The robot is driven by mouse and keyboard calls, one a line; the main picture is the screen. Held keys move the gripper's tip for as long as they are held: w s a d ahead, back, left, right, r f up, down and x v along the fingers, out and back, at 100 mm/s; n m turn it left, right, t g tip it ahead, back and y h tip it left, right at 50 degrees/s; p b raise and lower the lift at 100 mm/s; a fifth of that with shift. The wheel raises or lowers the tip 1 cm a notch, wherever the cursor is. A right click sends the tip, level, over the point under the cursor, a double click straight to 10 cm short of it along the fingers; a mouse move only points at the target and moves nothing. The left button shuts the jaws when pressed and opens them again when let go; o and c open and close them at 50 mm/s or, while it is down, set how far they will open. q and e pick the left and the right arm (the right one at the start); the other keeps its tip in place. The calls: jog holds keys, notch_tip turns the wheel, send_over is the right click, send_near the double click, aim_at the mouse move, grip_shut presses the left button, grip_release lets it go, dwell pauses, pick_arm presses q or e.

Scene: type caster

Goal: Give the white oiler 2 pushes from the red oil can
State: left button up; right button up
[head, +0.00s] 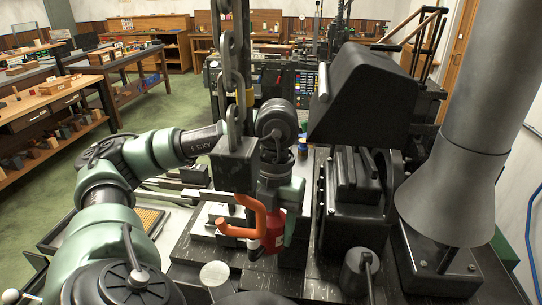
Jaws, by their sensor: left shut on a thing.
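The red oil can (273,233) is in the middle of the head view, partly hidden behind an orange hook. My left gripper (281,200) is shut on it and holds it over the dark machine bed. The can looks roughly upright; its spout and lower end are hard to make out. I cannot pick out the white oiler with certainty. My right gripper is not in view.
A chain with a dark block (234,166) and the orange hook (238,222) hangs right in front of the can. A black hooded machine (365,95) and a grey flared column (455,195) stand to the right. Workbenches (50,98) line the left.

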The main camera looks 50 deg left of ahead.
pick_arm(q)
jog(key=shift+f, duration=0.25)
jog(key=shift+r, duration=0.15)
jog(key=shift+r+p, duration=0.8)
jog(key=shift+r, duration=0.2)
jog(key=shift+f, duration=0.1)
jog(key=shift+f+b, duration=0.3)
jog(key=shift+b, duration=0.1)
jog(key=shift+f+b, duration=0.7)
jog(key=shift+f, duration=0.05)
jog(key=shift+r, duration=0.1)
jog(key=shift+r+p, duration=0.95)
jog(key=shift+r, duration=0.1)
